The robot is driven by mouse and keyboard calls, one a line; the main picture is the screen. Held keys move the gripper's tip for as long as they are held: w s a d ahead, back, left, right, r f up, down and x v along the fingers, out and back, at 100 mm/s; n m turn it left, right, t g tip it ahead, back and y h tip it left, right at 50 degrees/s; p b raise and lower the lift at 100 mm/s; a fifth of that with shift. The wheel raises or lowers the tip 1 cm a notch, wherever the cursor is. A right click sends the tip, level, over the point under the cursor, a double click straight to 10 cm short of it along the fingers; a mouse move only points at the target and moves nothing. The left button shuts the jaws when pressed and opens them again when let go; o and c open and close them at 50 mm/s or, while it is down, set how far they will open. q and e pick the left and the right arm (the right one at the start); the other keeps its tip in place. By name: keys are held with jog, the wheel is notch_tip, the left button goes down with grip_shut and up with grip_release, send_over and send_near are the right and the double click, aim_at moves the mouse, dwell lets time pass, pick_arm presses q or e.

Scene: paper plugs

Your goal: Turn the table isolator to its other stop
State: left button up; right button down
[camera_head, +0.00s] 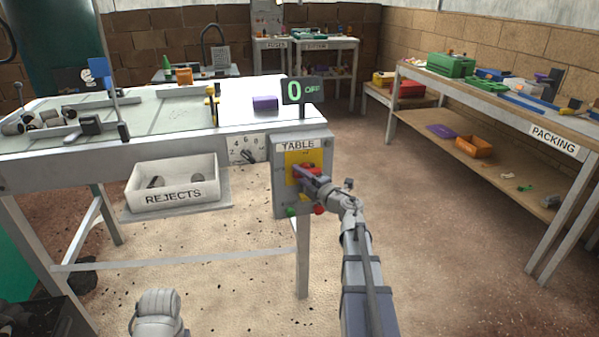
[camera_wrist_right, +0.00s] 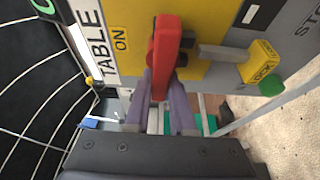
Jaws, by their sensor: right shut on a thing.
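The table isolator is on a grey box marked TABLE (camera_head: 323,150) at the table's right front corner. Its yellow plate (camera_head: 295,158) has a red handle (camera_wrist_right: 170,45), seen close up in the right wrist view, near the word ON. My right gripper (camera_head: 300,172) is at the plate; its two fingers (camera_wrist_right: 163,88) are shut on the red handle, one on each side. In the head view the gripper hides most of the handle. The display (camera_head: 303,91) above the box reads 0 OFF.
A green button (camera_head: 291,212) and a red button (camera_head: 320,209) are low on the box. In the wrist view a yellow block (camera_wrist_right: 262,60) is beside the handle. Left of the box are a numbered dial (camera_head: 247,150) and the REJECTS bin (camera_head: 173,196). Floor to the right is clear.

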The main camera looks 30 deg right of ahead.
dwell(0.6)
jog(key=c, duration=0.8)
grip_release()
jog(key=shift+o, duration=0.2)
jog(key=s+d, duration=0.1)
jog(key=s, duration=0.6)
jog(key=shift+s, duration=0.4)
jog(key=shift+d, duration=0.1)
